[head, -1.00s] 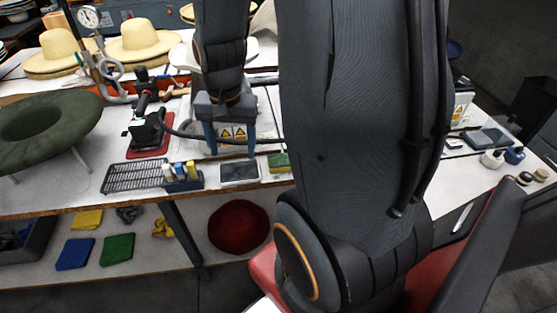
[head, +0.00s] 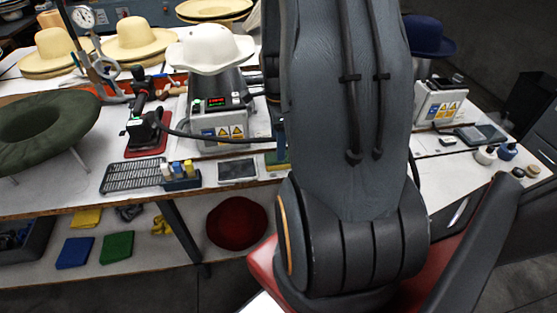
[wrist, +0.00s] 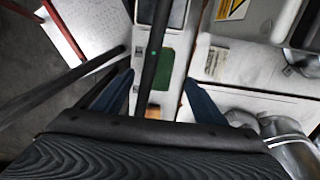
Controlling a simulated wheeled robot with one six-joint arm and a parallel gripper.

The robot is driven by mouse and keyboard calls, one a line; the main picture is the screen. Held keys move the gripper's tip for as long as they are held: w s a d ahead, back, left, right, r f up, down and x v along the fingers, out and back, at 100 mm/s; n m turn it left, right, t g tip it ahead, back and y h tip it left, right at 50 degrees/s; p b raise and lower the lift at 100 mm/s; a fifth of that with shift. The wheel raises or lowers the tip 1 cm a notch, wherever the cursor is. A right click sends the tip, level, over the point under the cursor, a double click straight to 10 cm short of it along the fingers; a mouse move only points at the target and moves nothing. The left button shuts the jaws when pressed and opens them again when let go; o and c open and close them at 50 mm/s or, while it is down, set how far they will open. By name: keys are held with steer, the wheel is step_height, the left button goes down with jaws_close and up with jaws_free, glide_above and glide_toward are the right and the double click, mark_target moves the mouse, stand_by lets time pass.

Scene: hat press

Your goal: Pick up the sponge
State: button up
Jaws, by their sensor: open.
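The sponge (head: 276,161), green on top with a yellow side, lies on the white bench right of a flat grey-screened device; my arm hides its right part. In the wrist view a green block (wrist: 166,72), apparently the sponge, shows between the two blue fingers of my gripper (wrist: 160,92). The gripper is open and empty, with the green block beyond its fingertips. In the head view only one blue finger shows beside my arm, just above the sponge.
The hose crosses between my fingers in the wrist view. The grey-screened device (head: 238,171) lies left of the sponge.

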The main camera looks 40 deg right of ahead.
steer(key=f, duration=0.1)
steer(key=f+p, duration=0.1)
steer(key=shift+s+a+f, duration=0.15)
steer(key=shift+s+f, duration=0.05)
steer(key=shift+f, duration=0.2)
steer(key=shift+f+p, duration=0.4)
steer(key=shift+f, duration=0.5)
steer(key=shift+c, duration=0.2)
steer(key=c, duration=1.1)
